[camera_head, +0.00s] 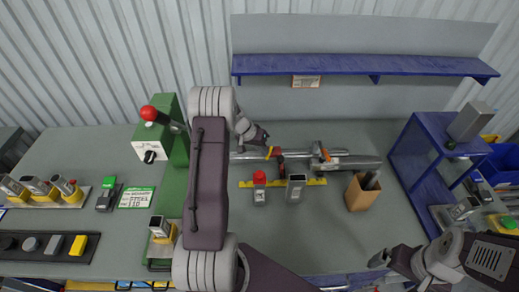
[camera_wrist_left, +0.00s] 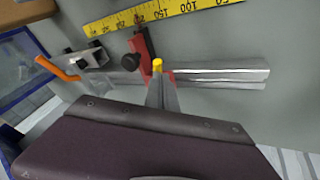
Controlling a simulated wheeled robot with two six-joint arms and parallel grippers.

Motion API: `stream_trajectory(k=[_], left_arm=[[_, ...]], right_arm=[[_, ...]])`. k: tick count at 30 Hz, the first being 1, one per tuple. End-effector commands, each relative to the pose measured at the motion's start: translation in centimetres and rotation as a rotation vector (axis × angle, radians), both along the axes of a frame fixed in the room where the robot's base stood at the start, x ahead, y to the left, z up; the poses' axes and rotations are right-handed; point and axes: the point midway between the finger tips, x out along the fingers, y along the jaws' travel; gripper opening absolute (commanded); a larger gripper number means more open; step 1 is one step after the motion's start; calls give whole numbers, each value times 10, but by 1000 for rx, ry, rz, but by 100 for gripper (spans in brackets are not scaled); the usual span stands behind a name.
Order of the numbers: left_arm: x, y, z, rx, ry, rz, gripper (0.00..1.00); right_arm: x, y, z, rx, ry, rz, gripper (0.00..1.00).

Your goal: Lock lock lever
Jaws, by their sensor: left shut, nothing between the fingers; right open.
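An orange lever (camera_head: 325,154) stands on a clamp block on the metal rail at the table's back; which part is the lock lever is not certain. In the left wrist view the orange lever (camera_wrist_left: 57,69) sticks out to the left from its grey block. A red stop (camera_head: 281,160) is on the rail left of it; the wrist view shows this red stop (camera_wrist_left: 142,52) with a black knob. My left gripper (camera_head: 262,138) is shut and empty, close above the rail near the red stop and a small yellow tip (camera_wrist_left: 157,64). My right gripper (camera_head: 377,262) is open and empty at front right.
A yellow measuring strip (camera_head: 312,183) lies before the rail, with a red-topped device (camera_head: 259,188) and a grey device (camera_head: 296,187) there. A brown box (camera_head: 361,193) stands right of them. A green stand (camera_head: 172,190) is left. A blue shelf (camera_head: 365,65) hangs above.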

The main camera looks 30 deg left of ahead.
Motion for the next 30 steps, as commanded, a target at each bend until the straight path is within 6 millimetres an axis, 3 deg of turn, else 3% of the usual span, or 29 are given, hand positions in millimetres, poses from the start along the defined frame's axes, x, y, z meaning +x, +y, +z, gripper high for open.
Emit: stream_trajectory(k=[17,30], left_arm=[[-1,14,-5,-4,12,-5,0],[-33,33,70,-2,6,-7,0]], right_arm=[[0,0,-4,0,0,0,100],[0,0,-23,0,0,0,100]])
